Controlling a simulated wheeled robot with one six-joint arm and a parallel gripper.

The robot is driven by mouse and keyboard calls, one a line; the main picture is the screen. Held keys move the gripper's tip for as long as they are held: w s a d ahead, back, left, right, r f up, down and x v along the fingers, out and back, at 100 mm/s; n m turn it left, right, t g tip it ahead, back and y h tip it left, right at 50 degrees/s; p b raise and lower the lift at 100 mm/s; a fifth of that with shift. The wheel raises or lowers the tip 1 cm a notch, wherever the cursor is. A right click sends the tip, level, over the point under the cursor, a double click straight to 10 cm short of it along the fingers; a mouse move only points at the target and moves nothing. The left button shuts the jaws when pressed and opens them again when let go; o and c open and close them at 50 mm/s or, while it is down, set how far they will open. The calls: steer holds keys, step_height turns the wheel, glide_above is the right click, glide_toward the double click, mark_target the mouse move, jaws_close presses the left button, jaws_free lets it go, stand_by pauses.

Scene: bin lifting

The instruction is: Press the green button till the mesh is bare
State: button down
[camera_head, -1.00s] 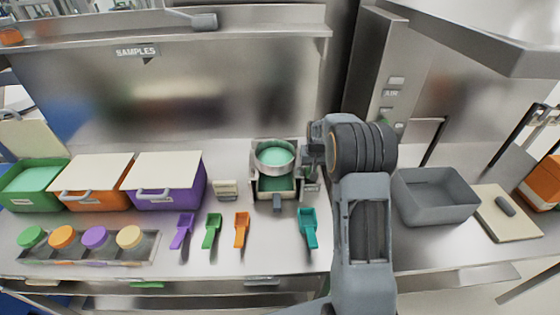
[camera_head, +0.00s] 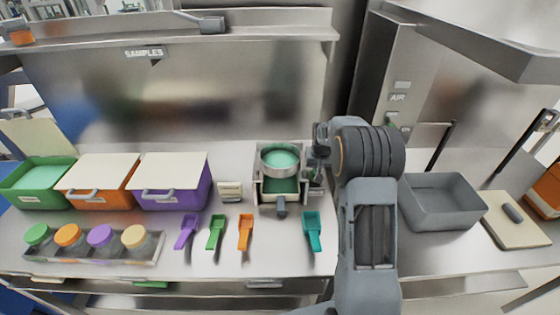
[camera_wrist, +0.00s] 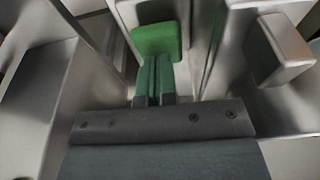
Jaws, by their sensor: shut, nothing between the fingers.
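The green button (camera_wrist: 158,40) shows at the top middle of the wrist view. My gripper (camera_wrist: 154,62) is shut and empty, with its fingertips right at the button's lower edge; I cannot tell whether they press it. In the head view the fingers are hidden by my arm, right of the sieve. The round sieve (camera_head: 281,173) sits upright on its stand. Teal-green powder (camera_head: 281,157) covers the mesh inside the ring, so no bare mesh shows. More green powder (camera_head: 281,186) shows in the pan below.
Green (camera_head: 38,190), orange (camera_head: 98,199) and purple (camera_head: 171,198) bins stand at the left. Several coloured scoops and a rack of lidded jars (camera_head: 100,258) lie in front. A grey bin (camera_head: 441,218) and a board (camera_head: 514,231) are at the right. A pale block (camera_wrist: 281,48) stands beside the button.

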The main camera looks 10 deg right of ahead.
steer(key=shift+f, duration=0.15)
stand_by(1.1)
steer(key=shift+b, duration=0.3)
steer(key=shift+f+b, duration=0.6)
steer(key=shift+f, duration=0.25)
steer(key=shift+r+p, duration=0.6)
steer(key=shift+r, duration=0.4)
steer(key=shift+f, duration=0.1)
stand_by(0.5)
steer(key=shift+b, duration=0.3)
